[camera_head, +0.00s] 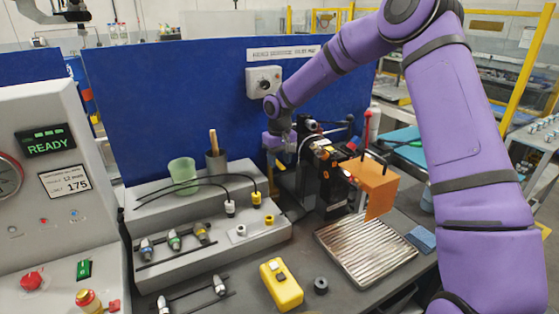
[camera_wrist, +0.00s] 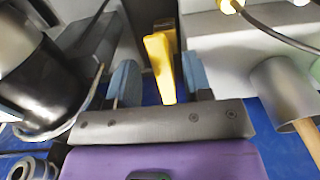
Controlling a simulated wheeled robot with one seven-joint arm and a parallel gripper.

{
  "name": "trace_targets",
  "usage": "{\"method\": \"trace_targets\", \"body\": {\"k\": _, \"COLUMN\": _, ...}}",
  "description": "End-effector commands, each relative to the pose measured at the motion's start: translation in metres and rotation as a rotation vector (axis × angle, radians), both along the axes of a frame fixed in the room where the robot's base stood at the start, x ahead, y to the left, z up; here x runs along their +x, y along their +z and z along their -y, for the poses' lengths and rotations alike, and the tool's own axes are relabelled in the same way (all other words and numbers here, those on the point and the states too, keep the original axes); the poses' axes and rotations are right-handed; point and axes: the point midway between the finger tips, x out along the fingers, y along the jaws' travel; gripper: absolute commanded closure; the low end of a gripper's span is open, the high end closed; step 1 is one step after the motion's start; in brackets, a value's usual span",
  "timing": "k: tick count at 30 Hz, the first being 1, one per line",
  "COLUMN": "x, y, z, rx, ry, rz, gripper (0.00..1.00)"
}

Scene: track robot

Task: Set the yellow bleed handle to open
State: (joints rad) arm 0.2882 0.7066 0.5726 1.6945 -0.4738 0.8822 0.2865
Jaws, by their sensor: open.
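The yellow bleed handle (camera_wrist: 160,65) shows in the wrist view as a flat lever, pointing nearly straight up and down in the picture. My gripper (camera_wrist: 158,80) is open, with its two blue-grey fingers on either side of the handle. The handle looks nearer the right finger; I cannot tell if it touches. In the head view my gripper (camera_head: 280,152) is low by the blue panel, left of the black machine. A small yellow piece (camera_head: 281,165) shows just below it, probably the handle. The handle's base and any position marks are hidden.
The black machine (camera_head: 335,165) with an orange plate (camera_head: 374,186) stands close on the right. The grey connector block (camera_head: 205,235) with black cables, a grey cup (camera_head: 216,160) and a green cup (camera_head: 183,172) are on the left. The blue panel (camera_head: 150,100) stands behind. A yellow meter (camera_head: 281,284) lies in front.

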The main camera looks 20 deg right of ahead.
Motion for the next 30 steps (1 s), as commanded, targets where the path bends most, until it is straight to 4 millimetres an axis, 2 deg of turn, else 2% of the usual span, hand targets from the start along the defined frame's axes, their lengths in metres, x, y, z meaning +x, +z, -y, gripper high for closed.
{"method": "trace_targets", "body": {"k": 9, "x": 0.0, "y": -0.0033, "z": -0.0002, "rx": 0.001, "ry": 0.0, "rz": 0.0, "gripper": 0.54}}
{"method": "trace_targets", "body": {"k": 10, "x": -0.0001, "y": -0.0033, "z": -0.0003, "rx": 0.001, "ry": 0.0, "rz": 0.0, "gripper": 0.57}}
{"method": "trace_targets", "body": {"k": 15, "x": -0.0002, "y": -0.0032, "z": -0.0003, "rx": 0.001, "ry": 0.0, "rz": 0.0, "gripper": 0.96}}
{"method": "trace_targets", "body": {"k": 16, "x": -0.0002, "y": -0.0032, "z": -0.0003, "rx": 0.001, "ry": 0.0, "rz": 0.0, "gripper": 1.0}}
{"method": "trace_targets", "body": {"k": 30, "x": -0.001, "y": -0.0026, "z": -0.0063, "rx": -0.001, "ry": -0.07, "rz": 0.0, "gripper": 1.0}}
